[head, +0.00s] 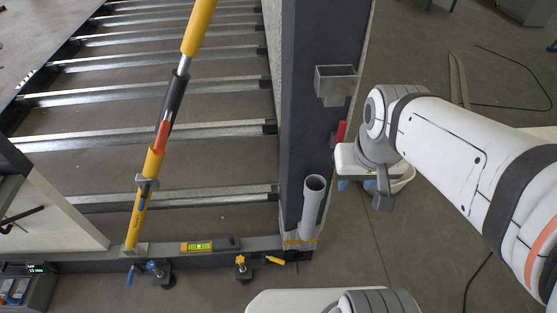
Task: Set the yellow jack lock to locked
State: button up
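The yellow jack (142,205) is a long tilted prop. It stands on the bottom rail of the frame, and its upper end runs out of the top of the picture. A black sleeve (174,100) sits around its middle, with a small red piece (161,138) at the sleeve's lower end, which looks like the lock. Whether it is set locked cannot be told at this size. My gripper (383,202) is at the right, beyond the dark post and well apart from the jack. Its fingers are small and seen from an angle, so their opening is unclear.
The dark upright post (313,110) stands between my arm and the jack. A metal box bracket (335,84) and a grey tube (313,205) are on it. A yellow level (197,246), a blue clamp (158,268) and a yellow clamp (241,265) are along the bottom rail.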

aim_at(263, 256)
jog(key=z, duration=0.1)
jog(key=k, duration=0.9)
jog(key=u, duration=0.75)
